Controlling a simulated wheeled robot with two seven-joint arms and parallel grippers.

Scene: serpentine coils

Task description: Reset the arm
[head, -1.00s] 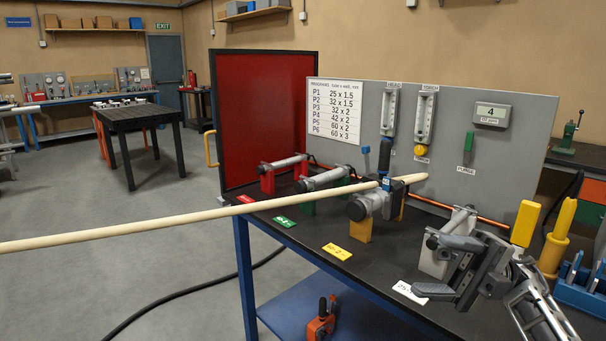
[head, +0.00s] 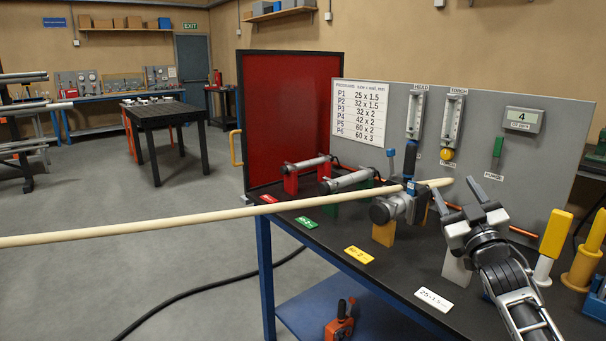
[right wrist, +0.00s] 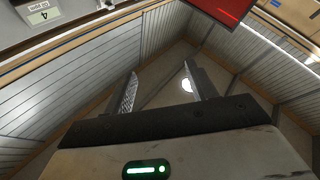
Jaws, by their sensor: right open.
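My right gripper (head: 456,192) is raised over the right part of the black bench (head: 390,278), its fingers apart and pointing up and away. In the right wrist view its two fingers (right wrist: 160,88) are spread with nothing between them. Its palm hides part of a white stand (head: 457,268) behind it. A long pale rod (head: 220,215) crosses the head view from the left edge and passes over the clamp unit on the yellow stand (head: 384,233). The rod's tip ends a little left of my right gripper. My left gripper is not in view.
A grey panel (head: 560,130) with two gauges and a display reading 4 stands at the bench's back. A red screen (head: 290,115) is at its left. Yellow-handled tools (head: 556,235) stand right of my arm. Open floor (head: 130,260) lies left.

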